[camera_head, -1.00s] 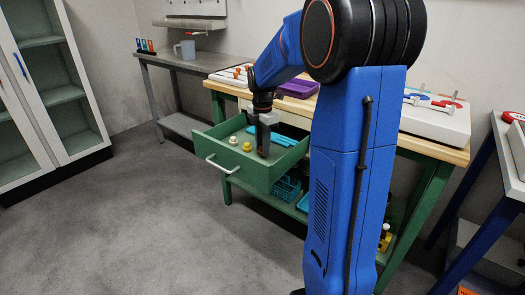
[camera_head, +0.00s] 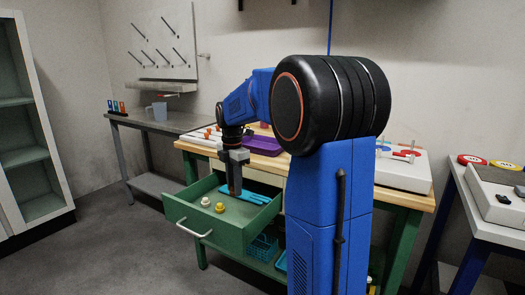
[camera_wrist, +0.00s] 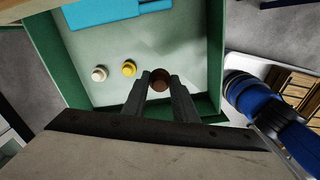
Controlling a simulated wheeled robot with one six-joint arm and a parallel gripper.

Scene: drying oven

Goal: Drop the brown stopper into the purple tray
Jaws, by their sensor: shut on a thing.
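The brown stopper (camera_wrist: 161,80) is held between the fingertips of my gripper (camera_wrist: 160,77) in the wrist view. In the head view my gripper (camera_head: 235,192) points down over the open green drawer (camera_head: 226,232); the stopper is too small to make out there. The purple tray (camera_head: 263,146) lies on the wooden bench top, behind the drawer and to the right of my gripper, partly hidden by my arm.
A white stopper (camera_head: 205,202) and a yellow stopper (camera_head: 220,207) stand in the drawer. Blue flat items (camera_head: 240,197) lie at its back. The wooden workbench (camera_head: 198,149) also carries a white panel (camera_head: 403,172) at right. A grey side table (camera_head: 180,121) stands behind left.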

